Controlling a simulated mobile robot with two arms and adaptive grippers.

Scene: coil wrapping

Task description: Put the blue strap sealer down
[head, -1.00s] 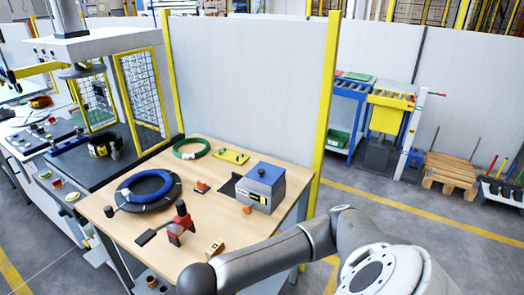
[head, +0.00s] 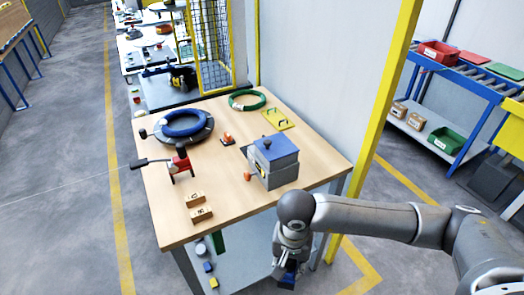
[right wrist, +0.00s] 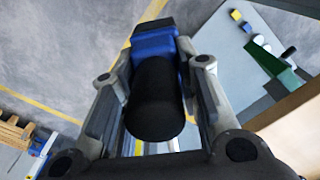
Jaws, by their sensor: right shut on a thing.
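My right gripper (head: 287,262) hangs in front of the workbench's right corner, below the level of its top. It is shut on the blue strap sealer (head: 289,277), of which only a small blue and dark part shows in the head view. In the right wrist view the sealer's blue body (right wrist: 155,42) and thick black handle (right wrist: 155,100) lie between the fingers, above the grey floor. The workbench (head: 235,145) has a light wooden top. My left gripper is not in view.
On the bench are a blue coil (head: 184,123), a green coil (head: 247,100), a red tool (head: 180,165), a grey-blue box (head: 273,162) and two wooden blocks (head: 201,214). The lower shelf (head: 240,262) holds small items. The bench top's front right is clear.

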